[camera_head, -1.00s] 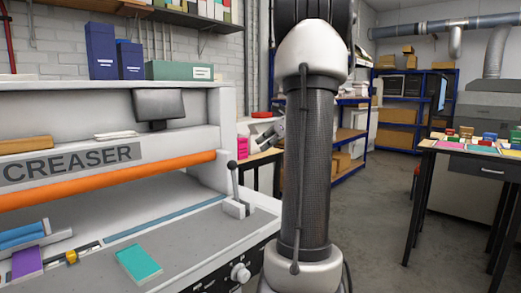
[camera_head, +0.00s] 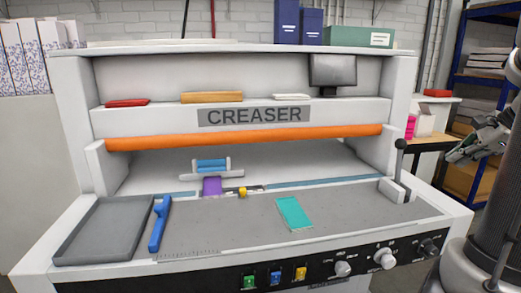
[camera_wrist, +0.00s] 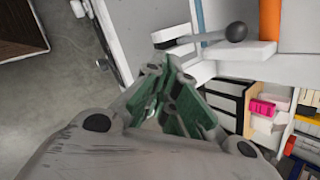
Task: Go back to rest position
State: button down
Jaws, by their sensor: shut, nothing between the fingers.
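My gripper (camera_wrist: 172,105) is in the middle of the wrist view, its green-padded fingers together with nothing between them. In the head view my gripper (camera_head: 468,149) shows at the right edge, beside the creaser and clear of it. Part of my arm stands at the lower right of the head view. The creaser (camera_head: 75,120) fills most of that view. Its lever with a black knob (camera_head: 400,165) is at the right end of its bed, and the lever also shows near the gripper in the wrist view (camera_wrist: 215,37).
On the creaser bed lie a teal booklet (camera_head: 294,213), a blue-handled tool (camera_head: 159,222) and an empty grey tray (camera_head: 72,247). A purple piece (camera_head: 212,187) sits farther back. Blue shelving (camera_head: 460,60) and a side table (camera_head: 432,143) stand to the right.

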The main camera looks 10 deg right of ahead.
jog(key=s+a+n+g+h, duration=0.1)
jog(key=s+a+n, duration=0.6)
jog(key=a+n, duration=0.4)
jog(key=s+a+n+g+h, duration=0.1)
jog(key=s+a+n, duration=0.6)
jog(key=a+n, duration=0.5)
jog(key=shift+s+f, duration=0.2)
